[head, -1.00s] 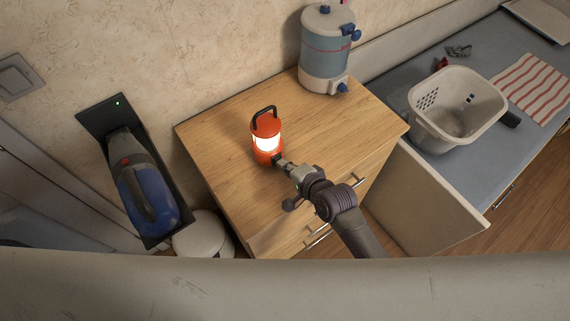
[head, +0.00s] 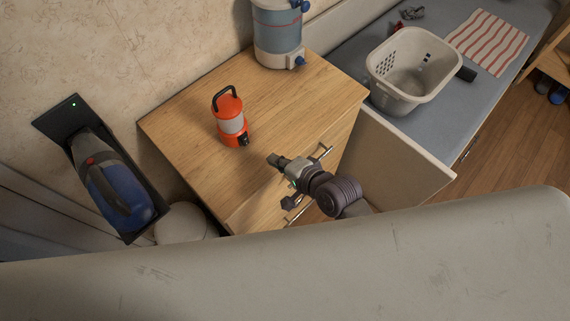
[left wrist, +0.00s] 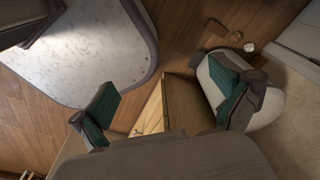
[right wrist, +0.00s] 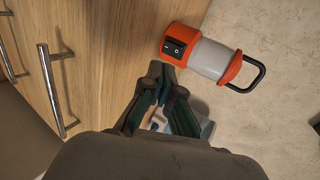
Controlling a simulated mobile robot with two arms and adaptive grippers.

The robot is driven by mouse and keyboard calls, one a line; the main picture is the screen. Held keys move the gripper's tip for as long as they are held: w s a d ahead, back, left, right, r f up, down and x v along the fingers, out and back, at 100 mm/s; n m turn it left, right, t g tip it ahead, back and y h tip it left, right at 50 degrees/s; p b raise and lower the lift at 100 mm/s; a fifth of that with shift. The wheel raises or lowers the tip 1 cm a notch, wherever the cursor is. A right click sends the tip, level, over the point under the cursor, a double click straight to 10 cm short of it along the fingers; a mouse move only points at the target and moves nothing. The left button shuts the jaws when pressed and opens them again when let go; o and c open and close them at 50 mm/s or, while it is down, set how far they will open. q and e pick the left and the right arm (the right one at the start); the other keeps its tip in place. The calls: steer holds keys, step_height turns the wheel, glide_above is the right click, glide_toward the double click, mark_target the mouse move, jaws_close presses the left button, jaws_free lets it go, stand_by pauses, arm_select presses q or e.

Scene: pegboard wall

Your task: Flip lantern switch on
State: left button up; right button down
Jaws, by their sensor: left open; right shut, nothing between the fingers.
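The orange lantern (head: 231,122) stands upright on the wooden cabinet top in the head view, its clear middle unlit and its black handle up. In the right wrist view the lantern (right wrist: 208,58) shows its black rocker switch (right wrist: 174,49) on the orange base. My right gripper (head: 272,158) is shut and empty, to the right of the lantern and apart from it. In the right wrist view its fingertips (right wrist: 163,72) are close together, just below the switch side. My left gripper (left wrist: 165,110) is open and empty, away from the lantern, facing the floor.
The wooden cabinet (head: 180,134) has drawer handles (head: 321,152) on its front. A blue and white water jug (head: 277,38) stands at its back corner. A white basket (head: 402,98) sits on the grey counter to the right. A handheld vacuum (head: 118,194) hangs on the left wall.

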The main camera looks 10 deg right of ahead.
arm_select(q)
steer(key=shift+d+f, duration=0.1)
steer(key=shift+d, duration=0.05)
arm_select(e)
steer(key=shift+v, duration=1.85)
